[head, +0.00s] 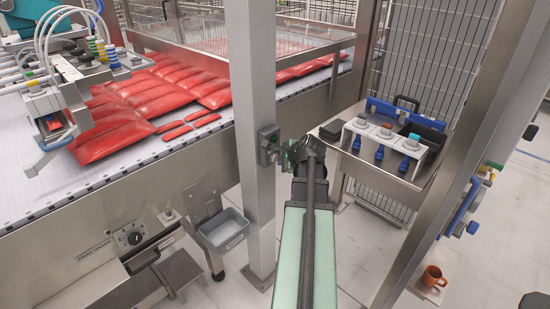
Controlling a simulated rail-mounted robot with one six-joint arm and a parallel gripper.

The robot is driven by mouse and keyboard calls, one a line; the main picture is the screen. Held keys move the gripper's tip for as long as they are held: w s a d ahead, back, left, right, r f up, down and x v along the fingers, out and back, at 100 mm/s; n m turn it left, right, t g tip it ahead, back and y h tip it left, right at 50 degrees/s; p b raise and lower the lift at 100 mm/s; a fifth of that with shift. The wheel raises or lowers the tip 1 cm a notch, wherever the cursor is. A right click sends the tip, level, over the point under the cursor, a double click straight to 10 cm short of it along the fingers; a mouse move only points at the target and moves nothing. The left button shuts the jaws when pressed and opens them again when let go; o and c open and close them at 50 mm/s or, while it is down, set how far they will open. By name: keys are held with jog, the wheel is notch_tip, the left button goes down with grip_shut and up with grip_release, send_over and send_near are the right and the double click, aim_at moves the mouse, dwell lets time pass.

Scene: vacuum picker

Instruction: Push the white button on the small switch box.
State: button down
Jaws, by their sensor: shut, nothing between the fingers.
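A small grey switch box (268,145) is fixed to the upright grey steel post, about halfway up its visible length. A knob or button sticks out from its face, but I cannot make out a white button at this size. My arm reaches up from the bottom of the view. My gripper (286,153) is at its far end, just right of the switch box, partly hidden by my own wrist. It is shut and empty. I cannot tell whether its tips touch the box.
The steel post (252,200) stands close left of my arm. A conveyor (160,165) with red packs (110,140) lies to the left. A steel side table (345,149) with blue-handled tools is at right. An orange mug (432,277) sits lower right.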

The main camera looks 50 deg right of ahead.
dwell(0.6)
jog(key=shift+w+d, duration=0.1)
jog(key=shift+w, duration=0.3)
jog(key=shift+s, duration=0.3)
jog(key=s, duration=0.6)
jog(key=shift+a, duration=0.4)
